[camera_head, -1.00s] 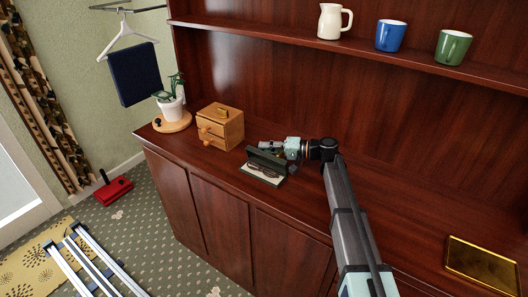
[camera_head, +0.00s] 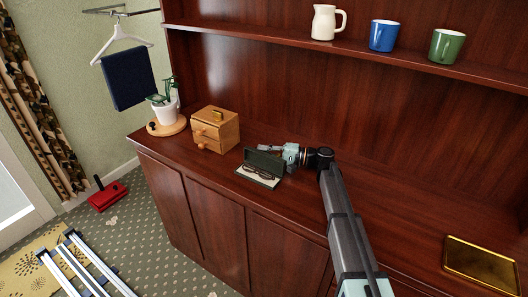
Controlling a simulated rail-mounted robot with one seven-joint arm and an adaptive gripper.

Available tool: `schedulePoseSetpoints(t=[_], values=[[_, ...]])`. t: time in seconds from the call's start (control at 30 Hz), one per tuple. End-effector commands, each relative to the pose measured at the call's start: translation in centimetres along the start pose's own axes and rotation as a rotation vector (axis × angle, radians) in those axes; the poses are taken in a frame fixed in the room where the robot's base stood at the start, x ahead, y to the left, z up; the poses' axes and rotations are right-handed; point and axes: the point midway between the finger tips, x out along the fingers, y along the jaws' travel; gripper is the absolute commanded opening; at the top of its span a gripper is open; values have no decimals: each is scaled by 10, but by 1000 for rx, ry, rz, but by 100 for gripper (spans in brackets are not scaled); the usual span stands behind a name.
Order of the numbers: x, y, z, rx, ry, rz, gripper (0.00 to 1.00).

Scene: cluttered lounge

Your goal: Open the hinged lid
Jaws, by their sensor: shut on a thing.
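A small dark green glasses case (camera_head: 243,181) stands on the wooden cabinet top. Its hinged lid (camera_head: 264,160) is raised and tilts up at the back. A pair of glasses (camera_head: 259,172) lies in the pale inside of the case. My gripper (camera_head: 277,150) is at the back of the case, its fingers by the lid's upper edge and partly hidden behind the lid. It is shut on the lid.
A small wooden drawer box (camera_head: 216,130) stands left of the case. A potted plant (camera_head: 165,108) on a round board is farther left. A gold tray (camera_head: 481,263) lies at the right. A shelf above holds a cream jug (camera_head: 324,22) and two mugs.

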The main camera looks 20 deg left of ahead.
Motion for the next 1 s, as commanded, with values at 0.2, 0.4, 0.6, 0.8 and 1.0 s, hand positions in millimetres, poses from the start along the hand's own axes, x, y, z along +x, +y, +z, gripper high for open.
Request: schedulePoseSetpoints(t=[0.2,0.4,0.6,0.8,1.0], values=[[0,0,0,-1,0,1,38],[0,0,0,-2,0,1,38],[-5,0,0,-2,1,1,38],[-30,0,0,-2,2,1,38],[-69,0,0,-2,3,1,38]])
